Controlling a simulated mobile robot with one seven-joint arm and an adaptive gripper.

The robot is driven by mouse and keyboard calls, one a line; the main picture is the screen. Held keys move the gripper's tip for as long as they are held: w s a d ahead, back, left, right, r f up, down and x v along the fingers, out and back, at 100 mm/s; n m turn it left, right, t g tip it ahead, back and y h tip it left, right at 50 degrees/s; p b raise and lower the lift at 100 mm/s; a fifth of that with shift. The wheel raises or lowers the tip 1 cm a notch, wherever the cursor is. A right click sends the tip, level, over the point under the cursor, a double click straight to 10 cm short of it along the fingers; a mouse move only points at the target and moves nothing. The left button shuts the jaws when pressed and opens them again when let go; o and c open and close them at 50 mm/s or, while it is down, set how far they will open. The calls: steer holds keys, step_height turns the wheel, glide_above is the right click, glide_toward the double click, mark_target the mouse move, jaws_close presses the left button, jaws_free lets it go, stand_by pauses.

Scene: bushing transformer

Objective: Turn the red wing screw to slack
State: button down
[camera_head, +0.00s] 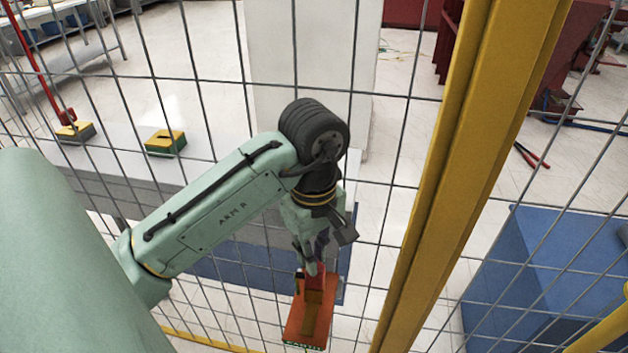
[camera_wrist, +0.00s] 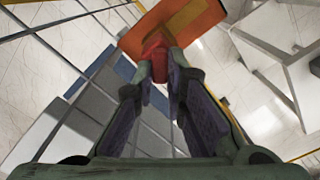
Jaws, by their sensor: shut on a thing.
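The red wing screw (camera_head: 316,281) stands on top of an orange block (camera_head: 296,328) with a yellow-brown strip, low in the middle of the head view. My gripper (camera_head: 314,266) points down from above with its fingertips at the screw. In the wrist view the red screw (camera_wrist: 154,44) shows between the two fingertips (camera_wrist: 159,68), which are shut on it. The orange block (camera_wrist: 205,20) lies just beyond them. The fingers hide part of the screw, and I cannot tell how far it is turned.
A wire mesh fence (camera_head: 400,185) with a thick yellow post (camera_head: 465,150) stands close around the arm. A yellow-and-green box (camera_head: 166,142) and a yellow-topped box (camera_head: 76,131) sit on a grey bench at left. A blue block (camera_head: 540,270) stands at right.

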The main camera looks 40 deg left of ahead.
steer(key=n, duration=0.4)
steer(key=shift+s, duration=0.1)
steer(key=shift+n, duration=2.2)
steer(key=c, duration=1.6)
jaws_free()
step_height(320, 180, up, 12)
